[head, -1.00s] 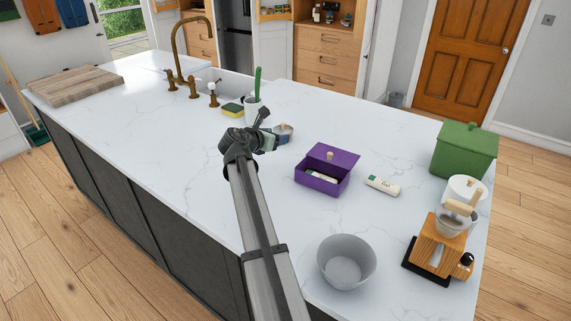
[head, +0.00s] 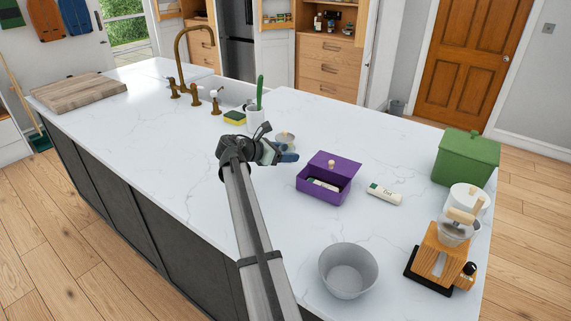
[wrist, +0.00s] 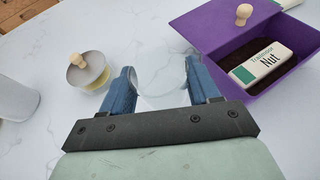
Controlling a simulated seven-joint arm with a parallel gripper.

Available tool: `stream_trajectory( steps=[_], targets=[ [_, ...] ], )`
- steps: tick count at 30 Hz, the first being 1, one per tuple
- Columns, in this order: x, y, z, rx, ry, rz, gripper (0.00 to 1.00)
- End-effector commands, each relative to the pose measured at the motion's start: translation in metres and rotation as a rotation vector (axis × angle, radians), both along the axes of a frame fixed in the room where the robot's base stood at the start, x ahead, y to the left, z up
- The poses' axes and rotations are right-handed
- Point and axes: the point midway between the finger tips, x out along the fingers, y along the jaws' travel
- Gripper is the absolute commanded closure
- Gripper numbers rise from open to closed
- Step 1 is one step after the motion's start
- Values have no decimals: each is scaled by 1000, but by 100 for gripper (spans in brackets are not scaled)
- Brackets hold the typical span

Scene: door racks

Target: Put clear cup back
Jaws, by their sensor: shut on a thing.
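My gripper (wrist: 160,85) has blue fingers, which are closed on a clear cup (wrist: 160,76) in the wrist view. The cup is see-through, with only a faint rim and wall showing between the fingers. In the head view my gripper (head: 284,156) is over the middle of the white counter, left of the purple box. The cup cannot be made out there. How far its base is from the counter is hard to tell.
The purple box (head: 323,193) stands right of my gripper. A small knobbed jar (wrist: 88,72) is close on the left. A white block (head: 384,194), grey bowl (head: 347,270), wooden grinder (head: 440,250) and green canister (head: 466,158) stand further right. Counter between box and bowl is clear.

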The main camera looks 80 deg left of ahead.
Motion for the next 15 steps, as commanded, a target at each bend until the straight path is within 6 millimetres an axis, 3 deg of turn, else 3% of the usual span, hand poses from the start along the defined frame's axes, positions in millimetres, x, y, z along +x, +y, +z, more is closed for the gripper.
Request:
stream_trajectory(
  steps=[12, 15],
  targets=[
    [0, 0, -40, 0, -1, 1, 73],
    [0, 0, -42, 1, -1, 2, 73]
  ],
)
